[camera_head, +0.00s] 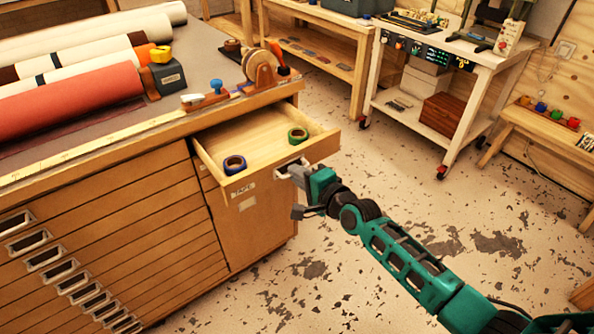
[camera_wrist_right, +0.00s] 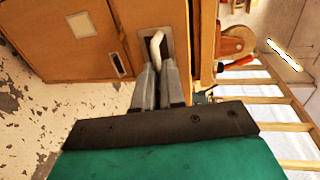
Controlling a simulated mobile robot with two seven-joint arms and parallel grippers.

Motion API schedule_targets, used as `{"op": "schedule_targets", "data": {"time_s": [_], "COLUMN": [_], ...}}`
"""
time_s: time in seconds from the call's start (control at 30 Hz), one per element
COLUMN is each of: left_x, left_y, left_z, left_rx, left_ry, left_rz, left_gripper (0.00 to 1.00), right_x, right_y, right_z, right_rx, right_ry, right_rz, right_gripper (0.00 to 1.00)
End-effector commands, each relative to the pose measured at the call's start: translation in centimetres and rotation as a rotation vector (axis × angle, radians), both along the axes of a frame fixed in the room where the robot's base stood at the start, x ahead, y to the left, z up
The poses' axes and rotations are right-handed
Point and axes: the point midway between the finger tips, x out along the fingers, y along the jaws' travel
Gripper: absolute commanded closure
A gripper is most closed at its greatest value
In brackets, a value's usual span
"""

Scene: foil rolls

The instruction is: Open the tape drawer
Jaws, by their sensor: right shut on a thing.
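The tape drawer (camera_head: 258,150) is pulled out from the right end of the wooden cabinet, with a TAPE label (camera_head: 243,190) on its front. A blue tape roll (camera_head: 234,164) and a green tape roll (camera_head: 298,134) lie inside it. My right gripper (camera_head: 285,172) is at the drawer front, shut on the drawer handle (camera_head: 292,166). In the right wrist view, the fingers (camera_wrist_right: 160,88) close together at the pale handle (camera_wrist_right: 157,45). My left gripper is not in view.
Large rolls (camera_head: 75,102), a tape dispenser (camera_head: 262,67) and a yellow ruler (camera_head: 85,150) lie on the cabinet top. A white wheeled cart (camera_head: 455,55) and wooden benches stand behind. The floor (camera_head: 400,170) right of the drawer is open.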

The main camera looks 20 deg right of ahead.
Motion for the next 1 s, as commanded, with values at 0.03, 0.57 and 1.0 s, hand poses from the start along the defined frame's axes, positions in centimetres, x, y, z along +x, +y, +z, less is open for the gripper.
{"op": "schedule_targets", "data": {"time_s": [0.03,0.57,1.0], "left_x": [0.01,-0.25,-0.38], "left_y": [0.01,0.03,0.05], "left_z": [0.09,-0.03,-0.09], "left_rx": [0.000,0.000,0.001], "left_ry": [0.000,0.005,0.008], "left_rz": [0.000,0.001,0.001], "left_gripper": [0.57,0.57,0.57], "right_x": [-0.07,-0.16,-0.22], "right_y": [-0.06,-0.09,-0.10], "right_z": [0.10,0.06,0.04], "right_rx": [0.000,0.001,0.000], "right_ry": [-0.001,-0.002,-0.001], "right_rz": [-0.001,0.000,0.000], "right_gripper": [1.00,0.84,0.66]}}
